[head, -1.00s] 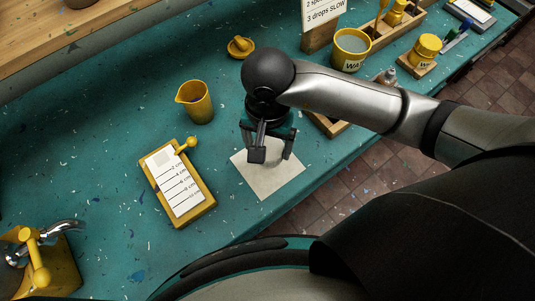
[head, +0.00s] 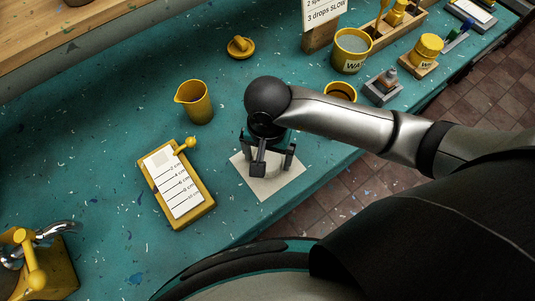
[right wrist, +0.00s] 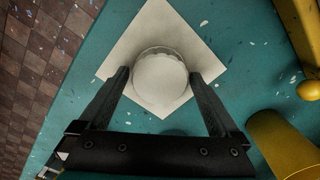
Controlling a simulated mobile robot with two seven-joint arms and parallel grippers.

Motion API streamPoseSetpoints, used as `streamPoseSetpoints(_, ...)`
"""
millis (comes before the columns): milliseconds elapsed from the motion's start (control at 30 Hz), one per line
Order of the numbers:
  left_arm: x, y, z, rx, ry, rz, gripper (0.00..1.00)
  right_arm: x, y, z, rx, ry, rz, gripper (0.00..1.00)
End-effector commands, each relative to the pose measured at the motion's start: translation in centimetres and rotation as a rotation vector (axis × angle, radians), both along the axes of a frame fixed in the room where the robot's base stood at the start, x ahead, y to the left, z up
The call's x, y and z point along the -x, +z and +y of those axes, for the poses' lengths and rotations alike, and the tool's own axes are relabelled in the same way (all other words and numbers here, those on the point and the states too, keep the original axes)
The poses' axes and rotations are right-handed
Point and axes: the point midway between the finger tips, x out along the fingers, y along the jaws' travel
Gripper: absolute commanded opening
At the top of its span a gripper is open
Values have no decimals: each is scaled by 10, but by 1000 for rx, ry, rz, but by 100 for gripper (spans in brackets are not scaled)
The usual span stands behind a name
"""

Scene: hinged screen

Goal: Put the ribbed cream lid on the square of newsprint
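The square of newsprint (head: 285,187) lies flat on the teal bench near its front edge. In the right wrist view, a round pale lid (right wrist: 160,80) with a ribbed edge appears over the newsprint (right wrist: 150,28), just beyond the fingertips. My right gripper (right wrist: 160,76) is open there, with a gap on each side of the lid. My left gripper is not in view.
A yellow board with a measuring card (head: 178,186) lies left of the newsprint. A yellow jug (head: 194,101) stands behind it. An open yellow pot (head: 340,92), a water pot (head: 351,49) and a jar (head: 426,47) stand to the right. The bench's front edge is close.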

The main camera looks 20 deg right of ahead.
Motion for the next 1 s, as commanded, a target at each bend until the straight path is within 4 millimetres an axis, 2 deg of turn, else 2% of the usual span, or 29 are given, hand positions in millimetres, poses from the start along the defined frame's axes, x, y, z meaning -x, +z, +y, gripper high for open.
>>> streamPoseSetpoints(367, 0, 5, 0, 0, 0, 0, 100, 0, 7, 0, 0, 0, -1, 100)
streamPoseSetpoints(800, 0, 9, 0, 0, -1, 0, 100, -1, 97, 0, 0, 1, -5, 100)
streamPoseSetpoints(1000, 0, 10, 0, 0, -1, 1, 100, -1, 119, 0, 0, -1, -2, 100)
